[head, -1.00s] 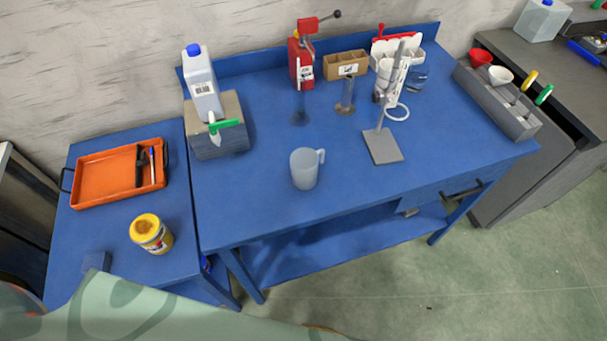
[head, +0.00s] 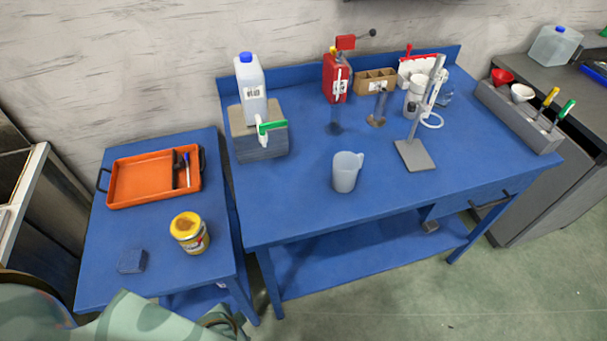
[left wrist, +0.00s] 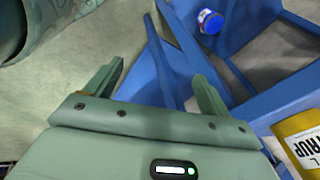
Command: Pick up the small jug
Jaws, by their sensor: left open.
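The jug is not in the left wrist view. In the head view only green parts of my arm show at the bottom left, with no fingers. My right gripper is not in view.
A yellow tub (head: 190,233), a blue block (head: 132,261) and an orange tray (head: 125,191) are on the left table. A bottle on a block (head: 262,142), a retort stand (head: 415,155) and a cylinder (head: 378,108) stand behind the jug. The bench front is clear.

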